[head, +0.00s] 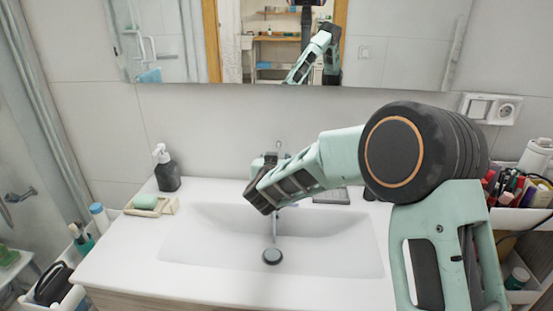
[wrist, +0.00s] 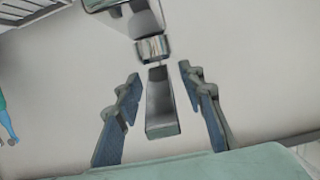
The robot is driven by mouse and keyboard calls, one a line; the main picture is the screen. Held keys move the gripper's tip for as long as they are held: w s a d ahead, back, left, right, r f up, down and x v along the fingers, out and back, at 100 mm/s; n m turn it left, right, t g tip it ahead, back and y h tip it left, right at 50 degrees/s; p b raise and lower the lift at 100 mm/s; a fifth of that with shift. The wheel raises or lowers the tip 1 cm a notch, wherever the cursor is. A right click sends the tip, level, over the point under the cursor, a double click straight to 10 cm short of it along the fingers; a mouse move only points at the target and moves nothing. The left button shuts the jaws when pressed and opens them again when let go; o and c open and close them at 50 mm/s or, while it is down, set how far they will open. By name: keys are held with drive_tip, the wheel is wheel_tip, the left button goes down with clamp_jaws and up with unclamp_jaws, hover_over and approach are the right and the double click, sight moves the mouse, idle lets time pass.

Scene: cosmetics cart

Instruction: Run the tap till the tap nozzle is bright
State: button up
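The chrome tap stands at the back of the basin, mostly hidden behind my gripper (head: 258,195) in the head view. A thin pale vertical streak runs below it toward the drain plug (head: 272,256); I cannot tell surely whether it is water. In the wrist view the tap (wrist: 152,48) shows a shiny collar and a long grey lever-like part (wrist: 162,108). My gripper (wrist: 159,76) is open, with one finger on each side of that part and visible gaps on both sides. The nozzle's brightness cannot be made out.
The white basin (head: 335,255) is clear inside. A dark soap bottle (head: 167,175) and a soap dish with green soap (head: 146,202) stand at left. A cosmetics organiser (head: 520,215) stands at right. A mirror (head: 410,45) hangs behind.

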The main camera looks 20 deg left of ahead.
drive_tip(key=shift+s, duration=0.1)
drive_tip(key=v, duration=1.2)
